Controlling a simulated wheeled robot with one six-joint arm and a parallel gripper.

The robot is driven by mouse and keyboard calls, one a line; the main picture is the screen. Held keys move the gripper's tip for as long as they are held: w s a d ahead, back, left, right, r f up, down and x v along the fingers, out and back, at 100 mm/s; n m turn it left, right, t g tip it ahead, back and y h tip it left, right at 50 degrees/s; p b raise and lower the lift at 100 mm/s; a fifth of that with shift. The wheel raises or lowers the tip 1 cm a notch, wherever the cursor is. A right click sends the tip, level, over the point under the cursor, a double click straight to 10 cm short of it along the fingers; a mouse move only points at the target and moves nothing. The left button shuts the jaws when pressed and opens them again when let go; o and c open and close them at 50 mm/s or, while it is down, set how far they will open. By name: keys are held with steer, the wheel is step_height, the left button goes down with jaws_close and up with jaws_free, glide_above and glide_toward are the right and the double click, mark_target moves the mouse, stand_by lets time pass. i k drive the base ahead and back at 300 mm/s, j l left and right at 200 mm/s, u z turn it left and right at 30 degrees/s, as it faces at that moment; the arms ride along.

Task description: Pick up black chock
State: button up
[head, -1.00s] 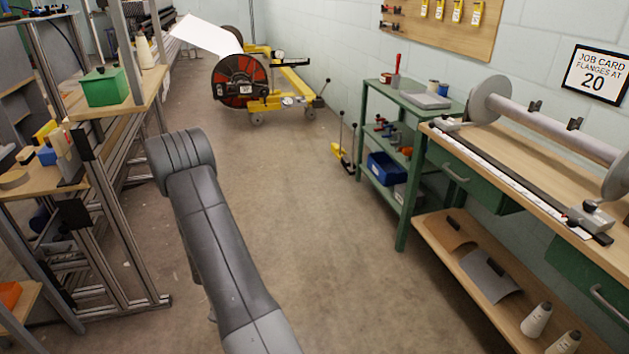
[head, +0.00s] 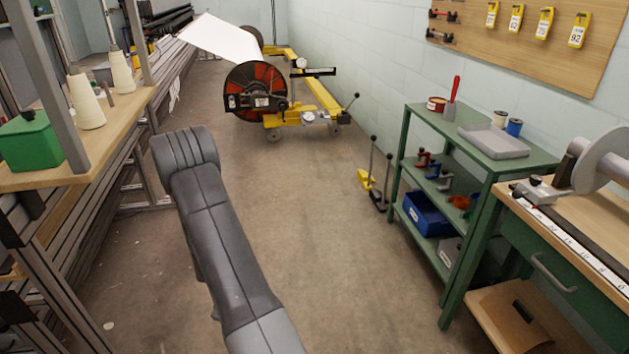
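The black chock (head: 379,201) sits on the floor just left of the green shelf unit. A thin upright handle with a dark knob rises from it. A yellow chock (head: 366,181) with a similar upright handle stands right beside it, slightly behind and to its left. I cannot tell if the two touch. My grey arm reaches up the lower middle of the head view, left of the chocks and well apart from them. My gripper is not in view.
The green shelf unit (head: 481,171) and a workbench (head: 570,222) line the right. A frame with a wooden shelf (head: 112,112) stands at left. A yellow wheeled carriage with a red-and-black reel (head: 256,92) stands at the back. The floor (head: 325,240) between is clear.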

mark_target(379, 198)
steer(key=i+u, duration=0.15)
steer(key=i, duration=1.5)
steer(key=i+l+z, duration=0.1)
steer(key=i+z, duration=0.25)
steer(key=i, duration=0.2)
steer(key=i+j+z, duration=0.1)
steer(key=i+z, duration=0.25)
steer(key=i, duration=0.2)
steer(key=i+j+z, duration=0.35)
steer(key=i, duration=0.25)
steer(key=i+l+z, duration=0.15)
steer(key=i+z, duration=0.25)
steer(key=i+l+z, duration=0.1)
steer(key=z, duration=0.35)
steer(key=i+j+z, duration=0.1)
steer(key=i+z, duration=0.3)
steer(key=i+j+z, duration=0.15)
steer(key=z, duration=0.25)
steer(key=i, duration=0.1)
